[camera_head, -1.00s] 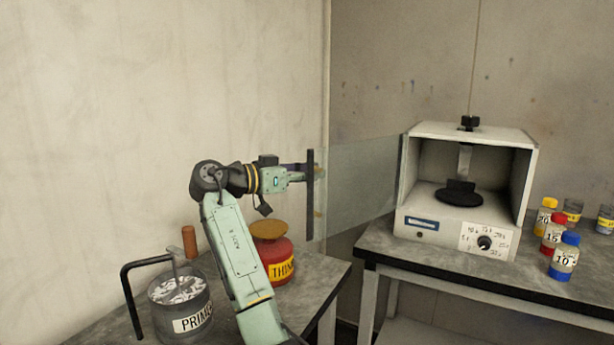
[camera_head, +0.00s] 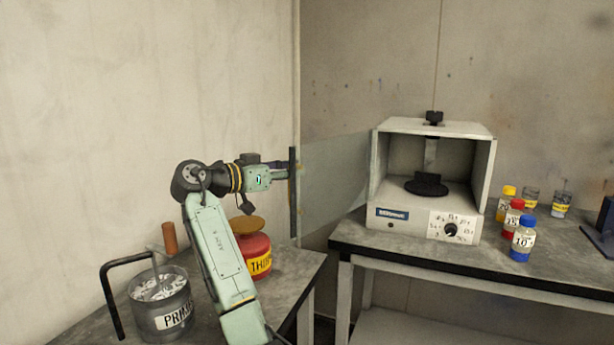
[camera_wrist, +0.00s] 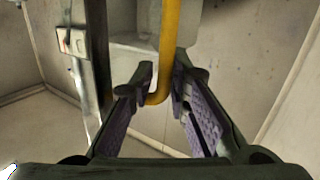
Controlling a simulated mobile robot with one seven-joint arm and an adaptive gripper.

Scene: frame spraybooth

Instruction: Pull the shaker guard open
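The shaker guard (camera_head: 335,178) is a clear panel on the left side of the white shaker box (camera_head: 384,200). It stands swung out to the left, and the box front is uncovered. A dark upright strip (camera_head: 293,190) runs along its free edge. My gripper (camera_head: 287,172) is at that strip, reaching from the left. In the wrist view, the guard's yellow handle (camera_wrist: 169,45) passes between the fingertips of my gripper (camera_wrist: 163,84). The fingers are closed in around it, touching or nearly touching. The head view largely hides the handle and fingertips.
A grey primer can (camera_head: 160,305) with a black bent handle and a red thinner can (camera_head: 255,255) stand on the left table (camera_head: 300,270), near my arm. Several small bottles, including a blue-capped one (camera_head: 522,240), stand right of the shaker on its bench (camera_head: 420,258).

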